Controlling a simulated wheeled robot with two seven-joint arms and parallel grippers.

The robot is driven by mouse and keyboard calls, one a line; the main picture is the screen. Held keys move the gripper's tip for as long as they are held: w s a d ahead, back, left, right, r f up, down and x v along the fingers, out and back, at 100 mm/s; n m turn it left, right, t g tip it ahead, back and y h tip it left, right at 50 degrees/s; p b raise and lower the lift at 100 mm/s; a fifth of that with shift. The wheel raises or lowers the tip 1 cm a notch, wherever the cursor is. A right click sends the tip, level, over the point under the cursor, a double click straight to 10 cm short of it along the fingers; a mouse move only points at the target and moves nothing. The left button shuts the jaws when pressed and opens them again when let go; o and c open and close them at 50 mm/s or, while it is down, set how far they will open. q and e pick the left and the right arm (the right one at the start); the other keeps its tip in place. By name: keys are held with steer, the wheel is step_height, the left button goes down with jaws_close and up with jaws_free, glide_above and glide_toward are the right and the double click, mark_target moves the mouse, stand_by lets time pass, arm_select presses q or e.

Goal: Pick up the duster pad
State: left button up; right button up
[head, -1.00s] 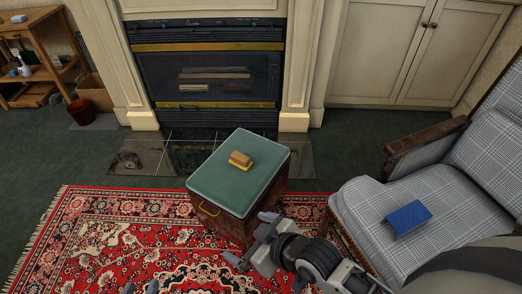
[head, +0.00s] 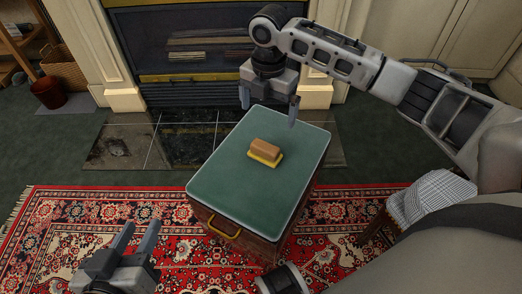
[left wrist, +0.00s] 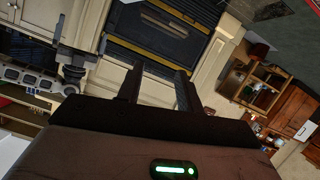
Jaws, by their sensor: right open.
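The duster pad (head: 265,151), a brown block with a yellow base, lies on the green top of a wooden chest (head: 225,190) in the head view. My right gripper (head: 268,104) is open and empty, pointing down above the chest's far edge. In the picture its fingers are beyond the pad and apart from it. My left gripper (head: 141,226) is open and empty, over the rug to the left of the chest. Its spread fingers also show in the left wrist view (left wrist: 159,70). The pad is not visible in the left wrist view.
A fireplace (head: 205,45) with a stone hearth (head: 190,140) stands behind the chest. A plaid chair (head: 430,195) is at the right, partly hidden by my body. A patterned red rug (head: 75,220) lies around the chest. A dark red bucket (head: 47,92) and wicker basket (head: 62,68) stand far left.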

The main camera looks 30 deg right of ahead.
mark_target(265, 146)
step_height(265, 146, down, 8)
steer(key=b, duration=0.3)
steer(key=shift+s+a+f, duration=0.1)
steer(key=shift+f, duration=0.15)
steer(key=f+b, duration=0.1)
steer(key=f, duration=0.2)
steer(key=f+b, duration=0.1)
steer(key=shift+s+a+f+b, duration=0.1)
steer(key=shift+a+f+b, duration=0.15)
steer(key=shift+f+b, duration=0.1)
steer(key=shift+f, duration=0.5)
arm_select(q)
steer(key=shift+w+d+r+n+t+h, duration=0.15)
steer(key=shift+d+r+n+t+h, duration=0.8)
steer(key=shift+r+h, duration=0.2)
arm_select(e)
steer(key=shift+r, duration=0.1)
steer(key=c, duration=0.9)
